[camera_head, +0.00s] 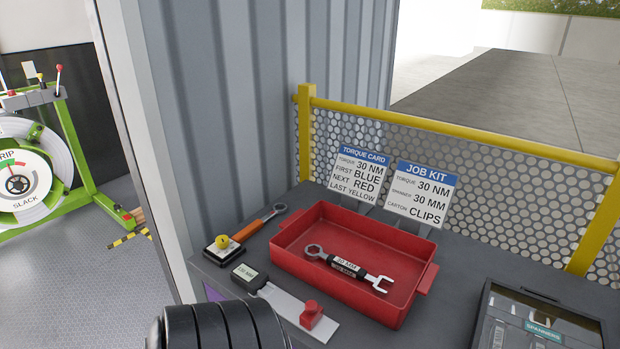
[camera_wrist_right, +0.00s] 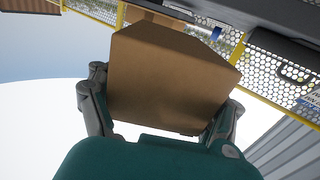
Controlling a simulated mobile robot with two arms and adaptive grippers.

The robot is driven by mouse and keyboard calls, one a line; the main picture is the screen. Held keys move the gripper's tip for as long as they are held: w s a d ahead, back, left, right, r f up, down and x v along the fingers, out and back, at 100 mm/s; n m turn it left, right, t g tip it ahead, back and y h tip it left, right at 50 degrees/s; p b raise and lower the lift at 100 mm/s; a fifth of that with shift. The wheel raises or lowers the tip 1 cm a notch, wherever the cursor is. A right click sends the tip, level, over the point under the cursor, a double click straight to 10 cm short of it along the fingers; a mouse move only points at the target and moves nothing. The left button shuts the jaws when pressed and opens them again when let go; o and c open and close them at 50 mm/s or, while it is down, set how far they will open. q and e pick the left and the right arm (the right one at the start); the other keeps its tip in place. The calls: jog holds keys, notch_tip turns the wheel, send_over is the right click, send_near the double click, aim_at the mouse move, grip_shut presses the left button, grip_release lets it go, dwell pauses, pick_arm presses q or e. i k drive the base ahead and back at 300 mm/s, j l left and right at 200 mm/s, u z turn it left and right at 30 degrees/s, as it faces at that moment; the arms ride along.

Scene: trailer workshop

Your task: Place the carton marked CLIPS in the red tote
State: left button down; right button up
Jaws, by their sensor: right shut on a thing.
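The red tote (camera_head: 318,281) stands on the dark bench in the head view. A double-ended spanner labelled 30 MM (camera_head: 347,267) lies inside it, and bare floor shows around the spanner. In the right wrist view a plain brown carton (camera_wrist_right: 170,75) sits between the fingers of my right gripper (camera_wrist_right: 163,98), which is shut on it. No CLIPS marking shows on the visible faces. The carton and right gripper are not in the head view. My left gripper is in neither view.
A job kit card (camera_head: 422,192) and a torque card (camera_head: 359,175) stand behind the tote. An orange-handled wrench (camera_head: 258,228) and a gauge with a red block (camera_head: 312,314) lie left of it. A dark spanner case (camera_head: 540,318) is right. Yellow-railed mesh (camera_head: 480,190) borders the bench.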

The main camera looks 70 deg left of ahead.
aim_at(358, 254)
jog(key=k+j+u, duration=0.1)
jog(key=j+u, duration=0.15)
jog(key=u, duration=0.15)
jog(key=k+j+u, duration=0.1)
jog(key=j+u, duration=0.2)
jog(key=u, duration=0.15)
jog(key=j+u, duration=0.25)
jog(key=u, duration=0.15)
jog(key=k+j, duration=0.05)
